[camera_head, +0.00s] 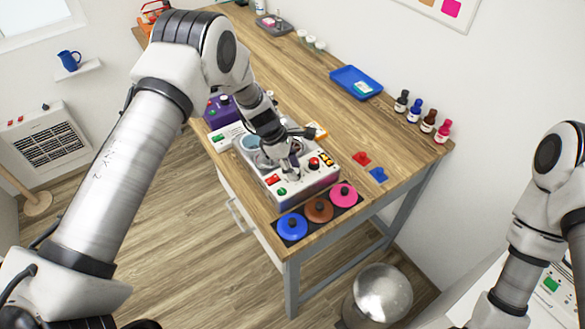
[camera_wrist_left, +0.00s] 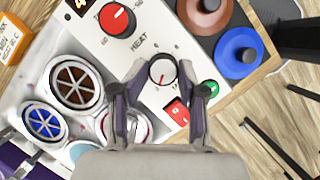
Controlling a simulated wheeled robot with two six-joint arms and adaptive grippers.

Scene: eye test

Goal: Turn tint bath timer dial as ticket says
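The tint bath (camera_head: 310,183) is a white box on the table, with round wells, a red heat knob (camera_wrist_left: 117,20), red and green buttons and a lit display. Its white timer dial (camera_wrist_left: 162,71) has a red pointer line, pointing roughly down in the wrist view. My left gripper (camera_wrist_left: 164,74) has its fingers apart, one on each side of the dial; contact is unclear. In the head view the left gripper (camera_head: 288,165) hides the dial. An orange-edged ticket (camera_wrist_left: 10,42) lies beside the bath, its text partly cut off and hard to read. My right gripper is out of view.
Blue (camera_head: 292,226), brown (camera_head: 319,210) and pink (camera_head: 343,195) knobbed lids lie at the table's front corner. Red (camera_head: 361,158) and blue (camera_head: 377,174) small pieces lie right of the bath. A blue tray (camera_head: 356,82) and several ink bottles (camera_head: 414,110) stand farther back.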

